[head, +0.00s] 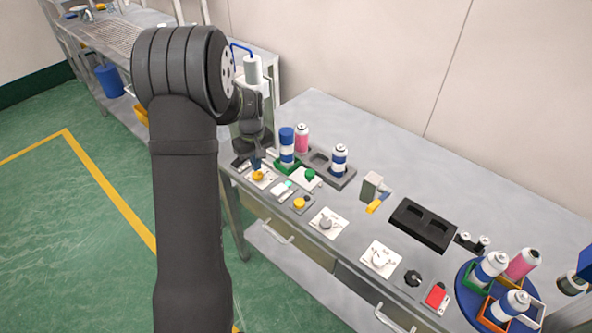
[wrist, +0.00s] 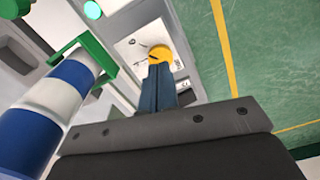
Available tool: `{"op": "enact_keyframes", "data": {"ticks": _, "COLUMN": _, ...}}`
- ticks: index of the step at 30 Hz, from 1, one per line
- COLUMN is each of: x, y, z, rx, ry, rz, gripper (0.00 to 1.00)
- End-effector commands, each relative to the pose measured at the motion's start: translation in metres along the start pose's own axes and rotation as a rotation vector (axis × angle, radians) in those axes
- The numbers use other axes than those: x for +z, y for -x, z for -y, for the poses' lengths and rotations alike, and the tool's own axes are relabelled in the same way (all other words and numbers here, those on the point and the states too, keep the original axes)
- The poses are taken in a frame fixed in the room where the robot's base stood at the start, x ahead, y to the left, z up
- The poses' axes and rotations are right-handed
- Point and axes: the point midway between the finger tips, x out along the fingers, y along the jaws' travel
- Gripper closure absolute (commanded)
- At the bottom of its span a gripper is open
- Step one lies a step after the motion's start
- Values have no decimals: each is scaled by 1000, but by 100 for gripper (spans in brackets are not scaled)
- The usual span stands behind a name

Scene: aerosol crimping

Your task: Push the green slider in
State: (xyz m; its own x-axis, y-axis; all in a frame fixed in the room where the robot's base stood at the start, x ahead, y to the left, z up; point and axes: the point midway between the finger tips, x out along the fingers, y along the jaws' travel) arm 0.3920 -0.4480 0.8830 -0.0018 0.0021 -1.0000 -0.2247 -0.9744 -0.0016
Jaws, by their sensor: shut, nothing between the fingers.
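The green slider (head: 286,167) sits at the left end of the bench and carries an upright can with a blue top and a white and blue body (head: 287,147). In the wrist view the green slider (wrist: 97,57) shows at the left, beside the can (wrist: 45,105). My gripper (head: 256,165) is shut and empty, to the left of the slider and apart from it. In the wrist view its blue fingers (wrist: 158,82) point at a yellow knob (wrist: 159,54) on a white plate (wrist: 150,30). Whether the fingertips touch the knob I cannot tell.
Right of the slider are a green knob (head: 310,174), a pink can (head: 302,138) and another can (head: 339,158) on a grey holder. A green-lit button (head: 290,185) and a yellow button (head: 300,203) lie in front. A blue turntable (head: 467,296) with cans stands far right.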

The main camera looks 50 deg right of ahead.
Motion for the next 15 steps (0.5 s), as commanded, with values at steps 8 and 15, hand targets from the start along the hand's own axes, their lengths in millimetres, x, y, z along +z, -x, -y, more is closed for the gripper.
{"op": "enact_keyframes", "data": {"ticks": 8, "x": 0, "y": 0, "z": 0, "rx": 0, "ry": 0, "rz": 0, "gripper": 100}}
{"op": "enact_keyframes", "data": {"ticks": 15, "x": -4, "y": 38, "z": -4, "rx": 28, "ry": 104, "rz": -33, "gripper": 55}}
